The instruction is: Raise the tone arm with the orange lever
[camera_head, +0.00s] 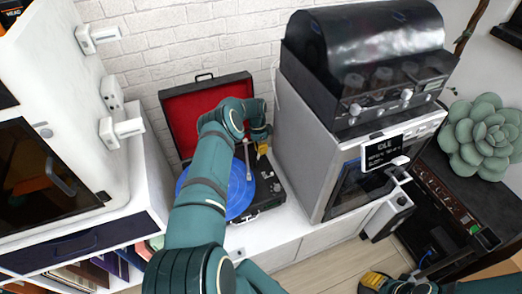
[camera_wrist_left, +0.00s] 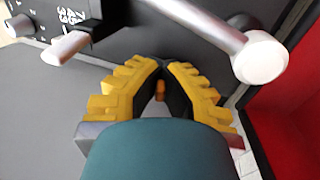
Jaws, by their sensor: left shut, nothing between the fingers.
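The record player (camera_head: 268,190) is open, with a red-lined lid and a blue record (camera_head: 238,192). Its pale tone arm (camera_head: 248,163) lies along the right side of the record. In the left wrist view the tone arm (camera_wrist_left: 205,22) crosses the top and ends in a white round piece. The orange lever (camera_wrist_left: 160,90) shows in the gap between the fingers of my left gripper (camera_wrist_left: 165,66). Those fingers are shut at the tips with nothing held; contact with the lever cannot be told. In the head view my left gripper (camera_head: 262,150) is over the deck's right side. My right gripper (camera_head: 374,281) is partly seen, bottom right.
A grey machine (camera_head: 310,150) with a dark-domed unit (camera_head: 365,60) on it stands close to the right of the player. A white printer-like cabinet (camera_head: 60,110) stands at the left. The white counter (camera_head: 285,222) is bare in front of the player.

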